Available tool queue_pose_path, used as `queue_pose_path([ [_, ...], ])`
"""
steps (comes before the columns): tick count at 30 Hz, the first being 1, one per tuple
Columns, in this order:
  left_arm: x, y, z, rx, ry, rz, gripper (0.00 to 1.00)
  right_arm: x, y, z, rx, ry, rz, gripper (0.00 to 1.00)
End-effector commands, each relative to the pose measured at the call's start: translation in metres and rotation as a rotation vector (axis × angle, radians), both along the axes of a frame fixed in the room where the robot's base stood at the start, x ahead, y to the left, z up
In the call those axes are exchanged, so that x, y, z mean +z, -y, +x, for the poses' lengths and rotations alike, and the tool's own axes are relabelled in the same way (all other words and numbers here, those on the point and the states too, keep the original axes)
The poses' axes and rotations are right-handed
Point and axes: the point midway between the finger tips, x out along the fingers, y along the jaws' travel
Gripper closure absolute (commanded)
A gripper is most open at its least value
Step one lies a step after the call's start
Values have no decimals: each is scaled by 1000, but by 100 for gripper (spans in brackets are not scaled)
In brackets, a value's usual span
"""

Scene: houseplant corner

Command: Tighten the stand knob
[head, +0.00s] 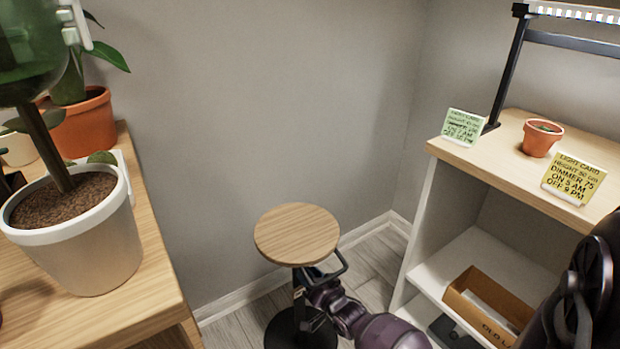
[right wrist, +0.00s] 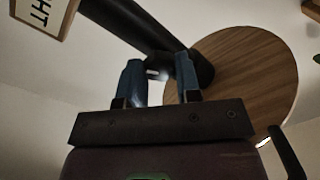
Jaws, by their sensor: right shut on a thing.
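The plant stand has a round wooden top (head: 297,234), a black post and a round black base (head: 290,333). It stands upright on the floor by the back wall. My right gripper (head: 303,284) reaches in from the lower right, just under the top, at the post. In the right wrist view, its blue fingers (right wrist: 158,78) are shut on the small stand knob (right wrist: 154,72) at the side of the dark post (right wrist: 168,28). The fingers and post hide most of the knob. The wooden top (right wrist: 245,75) also shows behind the fingers. My left gripper is out of view.
A wooden table at left (head: 150,290) holds a white pot (head: 100,250) and an orange pot (head: 88,125). At right, a shelf unit (head: 480,140) bears a lamp, cards and a small pot (head: 541,138); a cardboard box (head: 487,306) sits on its lower shelf. Some floor shows between.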

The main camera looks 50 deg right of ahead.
Motion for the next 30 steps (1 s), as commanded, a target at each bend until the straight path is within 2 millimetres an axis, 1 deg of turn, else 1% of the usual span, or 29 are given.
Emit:
queue_pose_path([
  [8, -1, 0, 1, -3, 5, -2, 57, -1, -1, 0, 2, 60, 256, 92],
  [21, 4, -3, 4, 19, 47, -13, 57, -3, -1, -1, 2, 157, 664, 92],
  [30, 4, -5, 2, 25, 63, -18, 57, -2, -2, 0, 1, 224, 940, 92],
])
